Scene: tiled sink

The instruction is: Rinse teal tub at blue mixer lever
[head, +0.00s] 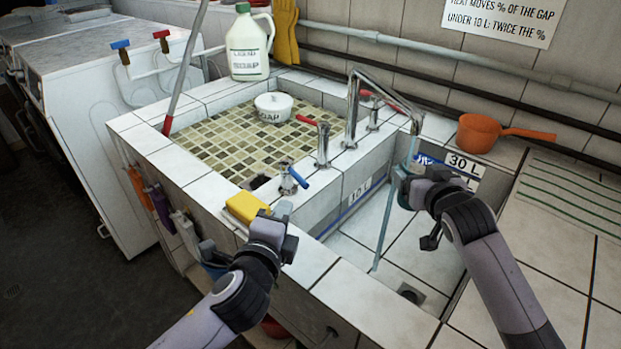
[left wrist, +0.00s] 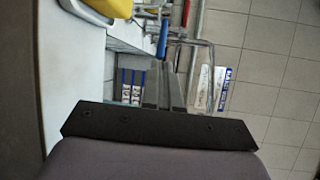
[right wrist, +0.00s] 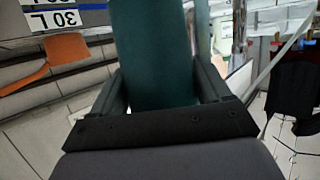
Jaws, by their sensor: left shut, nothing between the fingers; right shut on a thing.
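My right gripper (head: 408,190) is shut on the teal tub, which fills the upper middle of the right wrist view (right wrist: 152,50). In the head view only a small teal part (head: 402,192) shows beside the fingers, over the deep basin and under the spout; the rest is hidden. The blue mixer lever (head: 298,178) sits on a short chrome body at the basin's left rim. It also shows in the left wrist view (left wrist: 163,38). My left gripper (head: 272,222) is shut and empty, in front of the lever, near the yellow sponge. Its closed fingers show in the left wrist view (left wrist: 163,88).
A thin grey-blue streak (head: 386,225), apparently water, runs from the chrome spout (head: 352,100) to the basin floor. Two red levers (head: 307,119) stand behind. The yellow sponge (head: 246,208) lies on the front rim. An orange dipper (head: 478,134) stands at right.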

